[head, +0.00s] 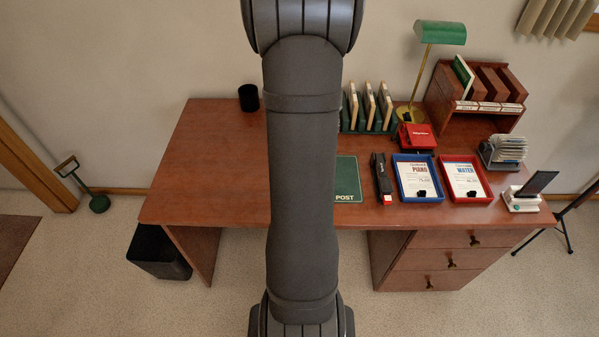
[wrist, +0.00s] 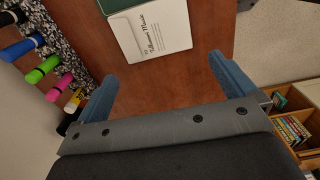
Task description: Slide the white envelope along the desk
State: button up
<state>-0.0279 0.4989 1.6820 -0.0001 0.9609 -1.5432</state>
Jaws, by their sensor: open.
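The white envelope (wrist: 152,36) lies flat on the brown desk (wrist: 185,85) in the wrist view, with printed text on its face. Its upper part lies at the edge of a green mat (wrist: 120,4). My gripper (wrist: 163,70) is open and empty, its two blue-grey fingers spread wide on either side, with the envelope ahead of and between them, apart from both. In the head view the green mat marked POST (head: 347,182) shows beside my arm; the envelope and gripper are hidden there behind my arm.
In the head view a black stapler (head: 381,178), a blue tray (head: 418,198) and a red tray (head: 466,195) stand right of the mat. A black cup (head: 249,97) stands at the back left; the desk's left part is otherwise clear. Colourful cylinders (wrist: 45,68) line the wrist view's left.

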jog(key=shift+r, duration=0.75)
jog(key=c, duration=1)
jog(key=shift+h, duration=0.5)
jog(key=a+f, duration=0.1)
jog(key=a, duration=0.2)
jog(key=w+a+f, duration=0.1)
jog(key=a, duration=0.1)
jog(key=shift+w+f, duration=0.1)
jog(key=shift+f, duration=0.25)
jog(key=c, duration=1.1)
jog(key=shift+m+h, duration=0.3)
jog(key=shift+h, duration=0.6)
jog(key=a+f, duration=0.1)
jog(key=a, duration=0.2)
jog(key=a+f, duration=0.2)
jog(key=a, duration=0.1)
jog(key=w+a+f, duration=0.1)
jog(key=a+f, duration=0.1)
jog(key=a, duration=0.1)
jog(key=shift+a, duration=0.2)
grip_shut()
jog(key=x, duration=1)
jog(key=shift+s, duration=0.15)
jog(key=d, duration=0.2)
jog(key=shift+d, duration=0.95)
